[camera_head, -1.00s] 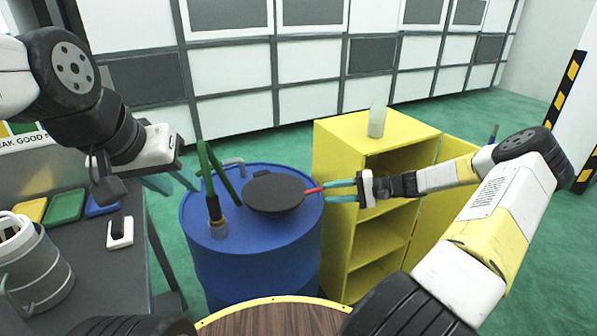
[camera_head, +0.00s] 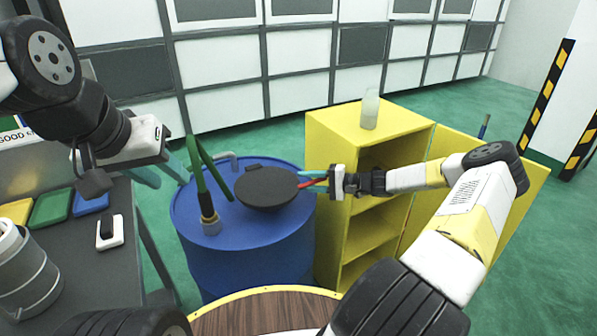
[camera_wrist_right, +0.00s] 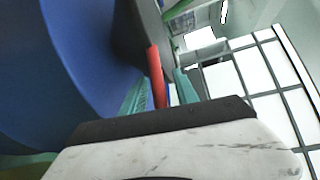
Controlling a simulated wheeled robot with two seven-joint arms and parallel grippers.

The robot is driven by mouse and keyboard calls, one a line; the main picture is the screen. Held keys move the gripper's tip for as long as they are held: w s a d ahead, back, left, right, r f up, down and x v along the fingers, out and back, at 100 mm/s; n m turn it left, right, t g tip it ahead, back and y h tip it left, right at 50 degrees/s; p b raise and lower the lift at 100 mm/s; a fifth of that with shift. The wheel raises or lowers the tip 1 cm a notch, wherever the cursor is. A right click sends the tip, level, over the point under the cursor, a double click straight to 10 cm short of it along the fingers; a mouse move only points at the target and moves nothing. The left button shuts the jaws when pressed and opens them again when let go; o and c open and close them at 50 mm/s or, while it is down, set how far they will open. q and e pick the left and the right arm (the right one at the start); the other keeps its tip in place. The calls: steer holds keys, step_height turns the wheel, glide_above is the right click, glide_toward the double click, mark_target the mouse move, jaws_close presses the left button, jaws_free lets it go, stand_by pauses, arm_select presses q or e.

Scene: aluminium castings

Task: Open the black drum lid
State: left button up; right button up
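The round black lid (camera_head: 267,187) lies on top of the blue drum (camera_head: 240,262), tilted a little. Its red handle (camera_head: 305,183) points right toward my right gripper (camera_head: 314,180). The teal fingers of the right gripper are on either side of the handle. In the right wrist view the red handle (camera_wrist_right: 156,76) runs between the open fingers (camera_wrist_right: 160,88), with a small gap on the right side; the dark lid (camera_wrist_right: 138,40) is beyond it. My left gripper (camera_head: 164,173) is open and empty, left of the drum above the table edge.
A yellow cabinet (camera_head: 330,215) with a clear bottle (camera_head: 370,108) is close on the right. A dark table (camera_head: 75,265) with coloured trays is at the left.

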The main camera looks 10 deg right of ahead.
steer(key=shift+c, duration=0.3)
steer(key=c, duration=0.7)
jaws_close()
steer(key=shift+s+f, duration=0.15)
steer(key=shift+f, duration=0.1)
